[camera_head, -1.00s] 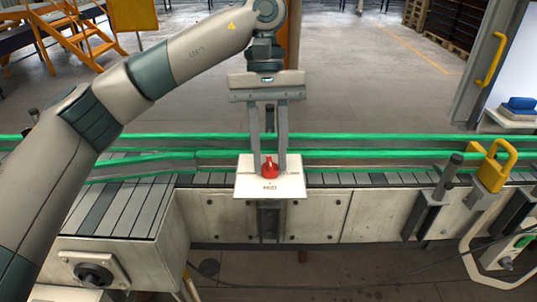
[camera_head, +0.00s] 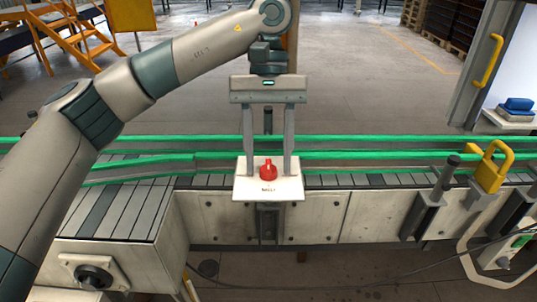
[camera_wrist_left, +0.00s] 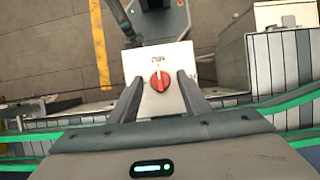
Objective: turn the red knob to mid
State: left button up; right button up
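The red knob (camera_head: 267,172) sits on a white plate (camera_head: 286,191) on the conveyor's side. It also shows in the left wrist view (camera_wrist_left: 160,81), with its ridge running roughly up and down the picture. Dark lettering is printed on the plate, too small to read surely. My left gripper (camera_head: 269,169) comes down from above with one finger on each side of the knob. The fingers are spread, and gaps show between them and the knob in both views. My right gripper is in neither view.
Green rails (camera_head: 400,154) run along the slatted conveyor behind the plate. A black knob (camera_head: 93,276) is on the near-left box. A yellow padlock-shaped part (camera_head: 492,166) and a dark lever (camera_head: 446,178) stand to the right. The floor behind is open.

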pick_arm(q)
jog(key=p+v, duration=0.3)
jog(key=v, duration=1.4)
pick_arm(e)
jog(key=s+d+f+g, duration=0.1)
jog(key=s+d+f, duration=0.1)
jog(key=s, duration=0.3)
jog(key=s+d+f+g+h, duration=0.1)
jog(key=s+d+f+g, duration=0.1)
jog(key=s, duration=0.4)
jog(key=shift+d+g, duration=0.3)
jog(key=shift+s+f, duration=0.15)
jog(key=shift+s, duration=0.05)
